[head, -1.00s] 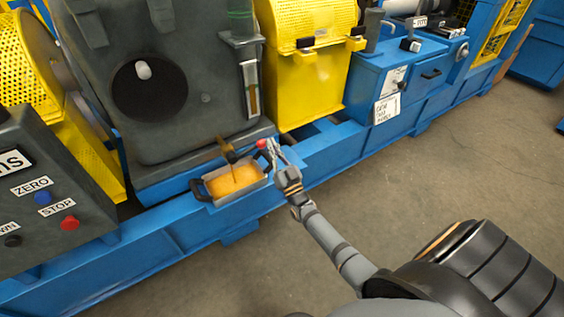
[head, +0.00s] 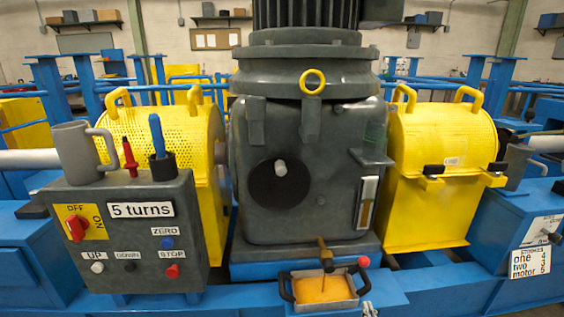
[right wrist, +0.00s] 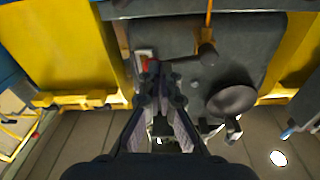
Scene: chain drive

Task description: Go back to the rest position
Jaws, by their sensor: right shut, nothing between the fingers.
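My right gripper (head: 368,309) barely shows at the bottom edge of the head view, just right of the oil pan (head: 350,303). In the right wrist view its fingers (right wrist: 160,82) are together with nothing between them. A red knob (head: 363,261) sits beside the brass tap (head: 325,252) on the grey gearbox (head: 310,215). A thin amber stream runs below the tap to the amber oil (head: 322,288) in the pan. My left gripper is not in view.
A grey control box (head: 130,222) reading "5 turns" stands at left, with a mug (head: 75,153) and tools on top. Yellow guards (head: 440,140) flank the gearbox. A blue frame (head: 425,292) runs along the front.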

